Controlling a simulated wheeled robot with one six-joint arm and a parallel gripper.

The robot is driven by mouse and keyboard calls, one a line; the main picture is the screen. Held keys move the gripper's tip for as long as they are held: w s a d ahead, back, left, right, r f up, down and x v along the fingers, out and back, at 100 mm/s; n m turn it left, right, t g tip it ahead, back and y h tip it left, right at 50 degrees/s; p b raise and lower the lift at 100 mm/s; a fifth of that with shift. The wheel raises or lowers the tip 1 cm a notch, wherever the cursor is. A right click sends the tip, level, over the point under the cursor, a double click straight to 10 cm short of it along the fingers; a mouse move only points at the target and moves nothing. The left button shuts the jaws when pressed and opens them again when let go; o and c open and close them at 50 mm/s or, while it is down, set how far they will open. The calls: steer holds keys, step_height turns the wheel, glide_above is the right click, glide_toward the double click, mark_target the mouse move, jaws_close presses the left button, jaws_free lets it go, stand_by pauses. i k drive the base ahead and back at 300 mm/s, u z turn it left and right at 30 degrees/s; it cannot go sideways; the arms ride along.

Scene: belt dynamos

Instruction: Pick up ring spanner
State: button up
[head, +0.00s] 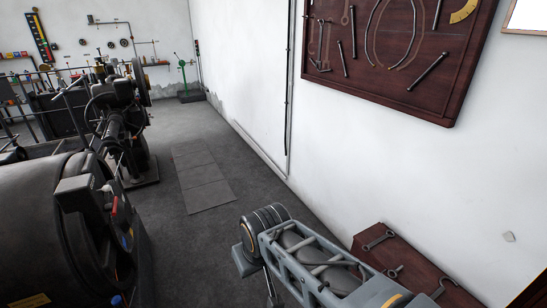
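Several metal spanners lie on a dark red-brown wooden surface (416,262) at the lower right, against the white wall. One double-ended spanner (380,239) lies near its far end. A smaller spanner (395,271), with what looks like a ring end, lies nearer, close to my arm. A hook-shaped spanner (442,288) lies to its right. They are too small to tell for certain which is the ring spanner. My grey arm crosses the lower middle and hides part of the wooden surface's left side. My gripper's fingertips cannot be made out.
A dark wooden tool board (452,82) with rods and tools hangs on the right wall. Large dark machines (45,230) fill the left. The dark floor (215,235) between them and the wall is clear. A green stand (184,75) is at the back.

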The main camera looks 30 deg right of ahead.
mark_target(384, 237)
steer(key=z, duration=0.3)
steer(key=i, duration=1.75)
steer(key=z, duration=1.55)
steer(key=i, duration=1)
steer(key=z, duration=1.35)
steer(key=i, duration=0.4)
steer(key=z, duration=0.2)
